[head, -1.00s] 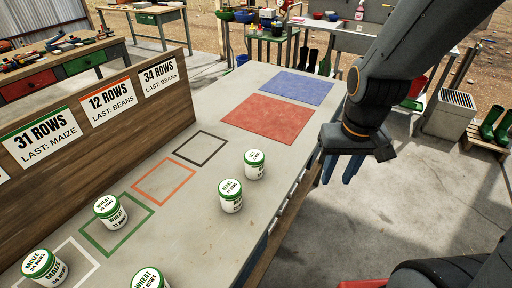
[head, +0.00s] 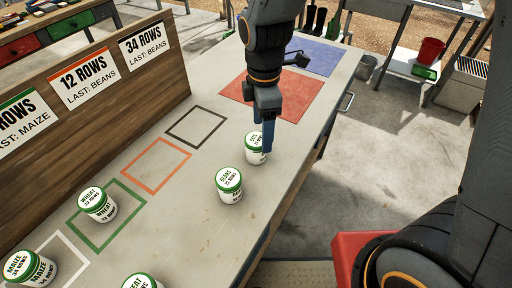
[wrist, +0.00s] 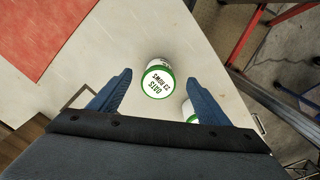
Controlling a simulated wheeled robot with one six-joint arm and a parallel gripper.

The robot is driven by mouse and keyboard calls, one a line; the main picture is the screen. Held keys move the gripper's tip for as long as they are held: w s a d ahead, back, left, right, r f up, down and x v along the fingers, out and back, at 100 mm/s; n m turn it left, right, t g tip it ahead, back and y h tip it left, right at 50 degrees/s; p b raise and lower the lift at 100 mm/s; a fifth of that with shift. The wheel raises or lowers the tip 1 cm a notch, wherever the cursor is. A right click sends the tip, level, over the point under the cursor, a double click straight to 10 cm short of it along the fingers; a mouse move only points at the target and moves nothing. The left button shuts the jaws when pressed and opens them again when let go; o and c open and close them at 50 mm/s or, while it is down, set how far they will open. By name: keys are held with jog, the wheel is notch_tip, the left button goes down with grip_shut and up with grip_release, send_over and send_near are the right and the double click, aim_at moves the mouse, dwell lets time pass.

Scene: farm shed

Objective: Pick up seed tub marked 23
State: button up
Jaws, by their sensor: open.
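The seed tub marked 23 (head: 252,142) is white with a green-rimmed lid and stands upright on the bench. In the wrist view its lid (wrist: 158,83) reads OATS, 23 ROWS. My gripper (head: 267,140) is open and points down over this tub, partly covering it in the head view. In the wrist view the lid lies between my two blue fingertips (wrist: 159,77), with a gap on each side. I cannot tell whether the tips are below the lid's height. A beans tub (head: 229,183) stands close by; in the wrist view a tub (wrist: 189,108) is partly hidden by the right finger.
A wheat tub (head: 97,204), a maize tub (head: 30,268) and another tub (head: 140,281) stand toward the near end. A wooden board with row signs (head: 88,79) runs along the left. Painted squares, a red mat (head: 240,92) and a blue mat (head: 325,57) mark the bench.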

aim_at(256, 148)
jog(key=shift+a+f+n, duration=0.15)
jog(key=shift+a+n, duration=0.35)
jog(key=shift+a+f, duration=0.1)
jog(key=shift+f, duration=0.1)
jog(key=shift+s+a+f+p, duration=0.1)
jog(key=shift+f+p, duration=0.45)
jog(key=shift+f, duration=1.3)
jog(key=shift+s+a+f+p, duration=0.1)
jog(key=shift+f+p, duration=0.45)
jog(key=shift+f, duration=1.3)
jog(key=shift+w, duration=0.1)
jog(key=c, duration=1.2)
jog(key=shift+c, duration=0.2)
jog(key=shift+r, duration=0.2)
